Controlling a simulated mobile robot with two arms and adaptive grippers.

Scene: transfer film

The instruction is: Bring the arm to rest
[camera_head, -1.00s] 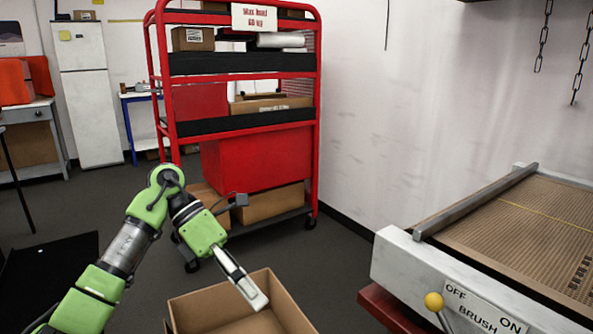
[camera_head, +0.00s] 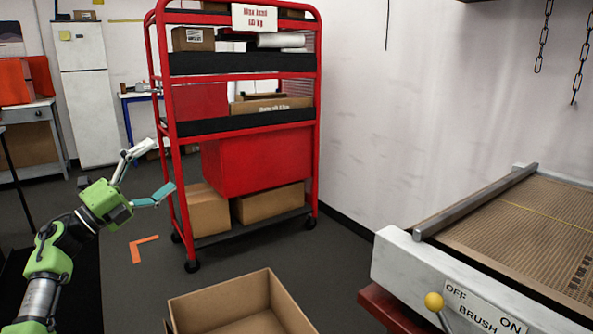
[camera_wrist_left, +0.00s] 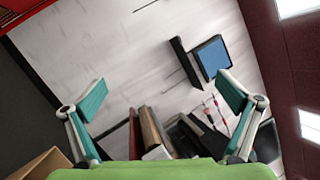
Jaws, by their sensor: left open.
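My left arm is green and grey and comes in from the lower left in the head view. Its gripper (camera_head: 150,178) is raised over the floor to the left of the red shelf cart, with the fingers spread open and nothing between them. In the left wrist view the two teal-padded fingers (camera_wrist_left: 163,98) stand wide apart, with the white wall and a tilted view of the room behind them. My right gripper is in neither view.
A red shelf cart (camera_head: 316,150) with boxes stands at the back. An open cardboard box (camera_head: 200,305) sits at the bottom centre. A conveyor-like machine (camera_head: 400,262) with a yellow knob (camera_head: 433,301) is at right. A white fridge (camera_head: 88,100) stands far left.

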